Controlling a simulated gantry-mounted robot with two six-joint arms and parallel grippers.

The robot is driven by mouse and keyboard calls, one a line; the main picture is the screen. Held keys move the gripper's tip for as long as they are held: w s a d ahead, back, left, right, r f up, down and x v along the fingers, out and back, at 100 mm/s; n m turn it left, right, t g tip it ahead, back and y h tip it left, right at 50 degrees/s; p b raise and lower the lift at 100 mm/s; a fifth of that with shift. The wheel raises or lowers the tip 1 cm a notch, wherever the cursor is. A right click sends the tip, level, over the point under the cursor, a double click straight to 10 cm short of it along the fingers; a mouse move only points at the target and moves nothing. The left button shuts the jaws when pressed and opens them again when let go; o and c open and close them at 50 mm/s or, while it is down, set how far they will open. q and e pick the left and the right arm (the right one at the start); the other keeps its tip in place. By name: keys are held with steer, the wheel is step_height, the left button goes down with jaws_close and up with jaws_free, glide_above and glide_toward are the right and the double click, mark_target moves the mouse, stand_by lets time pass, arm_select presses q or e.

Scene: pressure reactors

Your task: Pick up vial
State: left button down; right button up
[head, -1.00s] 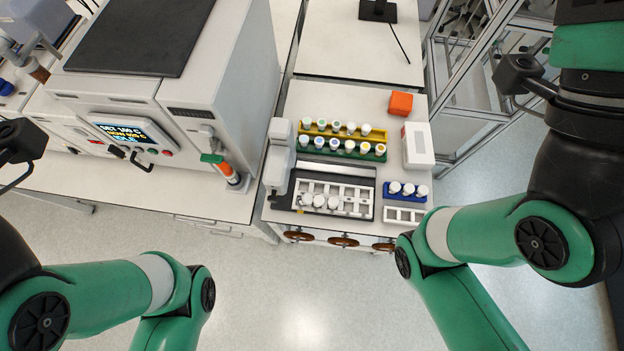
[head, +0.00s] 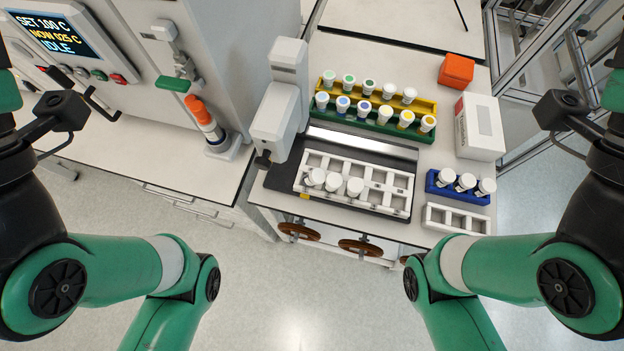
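Several capped vials are in the head view, and I cannot tell which one is meant. White-capped vials (head: 335,183) stand at the left end of a white rack (head: 386,198) on a dark tray. Vials with white and green caps (head: 348,80) stand in a yellow rack (head: 425,106). Vials with blue, white and yellow caps (head: 385,114) stand in a green rack (head: 371,131). White-capped vials (head: 466,181) stand in a blue rack (head: 461,197). Both my arms show at the sides, but neither gripper is in view.
A white rack (head: 456,219) with open slots lies in front of the blue rack. A white device (head: 279,112) stands left of the dark tray (head: 362,146). An orange box (head: 457,69) and white box (head: 480,126) are at right. An orange-topped bottle (head: 206,121) stands at left.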

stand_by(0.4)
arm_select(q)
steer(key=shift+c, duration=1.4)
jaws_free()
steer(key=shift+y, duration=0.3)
